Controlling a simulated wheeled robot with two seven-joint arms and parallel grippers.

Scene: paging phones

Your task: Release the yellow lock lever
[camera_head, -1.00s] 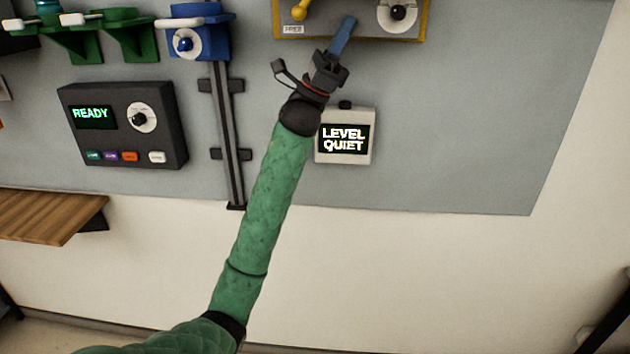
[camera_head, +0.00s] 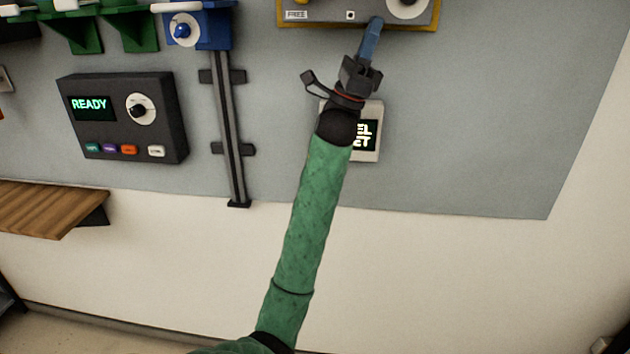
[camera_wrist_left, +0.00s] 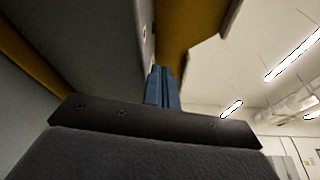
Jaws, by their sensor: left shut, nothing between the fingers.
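The yellow lock lever shows only as a small yellow bit (camera_head: 301,2) at the top edge of the head view, so its position is mostly hidden. It is on a grey box with a yellow rim (camera_head: 330,27), whose small label (camera_head: 296,15) reads FREE. My left gripper (camera_head: 375,24) has its blue fingers shut and empty. Their tips overlap the lower front of the box, right of the lever; I cannot tell whether they touch it. In the left wrist view the blue fingers (camera_wrist_left: 161,87) point up beside the grey box face (camera_wrist_left: 105,35). My right gripper is not in view.
A white dial (camera_head: 405,6) is on the box, right of my fingers. A LEVEL QUIET display (camera_head: 367,145) is partly behind my left wrist. A dark READY panel (camera_head: 120,120), a vertical rail (camera_head: 229,130) and a wooden shelf (camera_head: 50,208) are left. The wall at right is clear.

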